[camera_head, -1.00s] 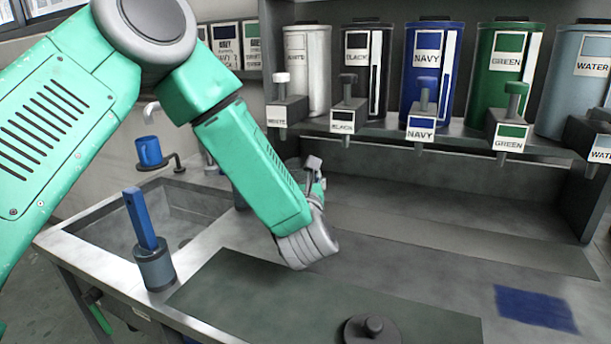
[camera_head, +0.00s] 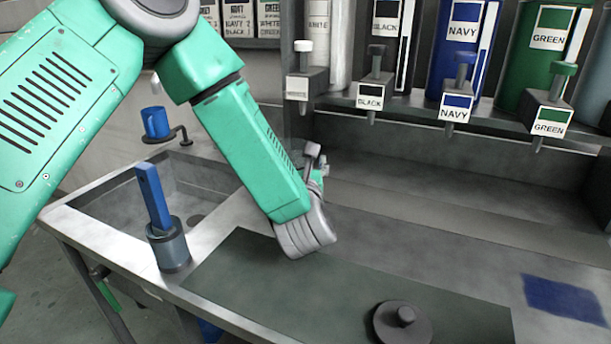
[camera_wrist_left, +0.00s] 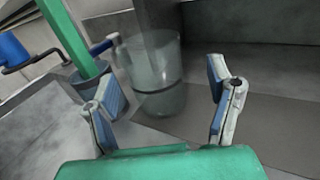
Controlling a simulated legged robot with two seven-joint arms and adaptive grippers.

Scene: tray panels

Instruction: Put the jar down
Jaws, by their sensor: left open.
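The clear glass jar (camera_wrist_left: 160,65) shows in the left wrist view, upright on the grey counter, with a darker lower part. In the head view it is mostly hidden behind my left arm. My left gripper (camera_wrist_left: 164,84) is open, its two blue-grey fingers spread wide on either side of the jar in the picture. The jar appears to lie beyond the fingertips, and I see no finger touching it. In the head view my left gripper (camera_head: 315,168) is partly hidden by its own wrist. My right gripper is not in view.
A grey pot with a blue handle (camera_head: 170,245) stands by the sink (camera_head: 112,205). A blue mug (camera_head: 155,122) sits on a bracket. Labelled dispensers, including navy (camera_head: 460,50), line the shelf. A dark round lid (camera_head: 402,325) lies on the dark mat (camera_head: 300,295). A navy patch (camera_head: 565,298) is at right.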

